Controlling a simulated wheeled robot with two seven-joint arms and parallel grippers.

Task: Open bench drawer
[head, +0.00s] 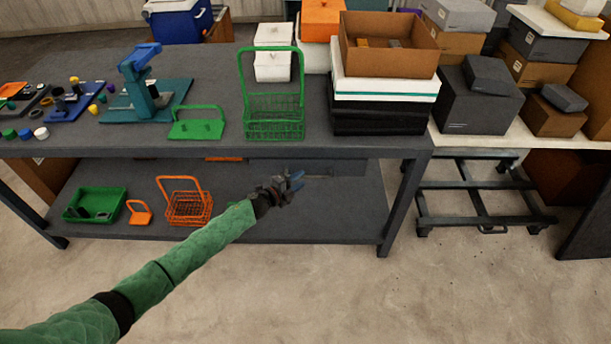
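The bench drawer (345,166) is a dark grey front hanging just under the bench top, toward the right part of the bench. It looks closed, flush under the top. A thin pale handle (326,176) seems to show low on its front. My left gripper (298,181) is in front of the drawer, a little left of the handle, its bluish fingertips apart with nothing between them. It appears not to touch the handle, though the depth is hard to judge. My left arm and gripper hide part of the lower shelf. My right gripper is out of view.
The grey bench (220,146) carries a green basket (274,117), a blue-teal press (145,85) and stacked boxes (385,90). The lower shelf (330,215) holds an orange basket (187,207) and a green tray (95,205). A cart (475,205) stands right. The front floor is clear.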

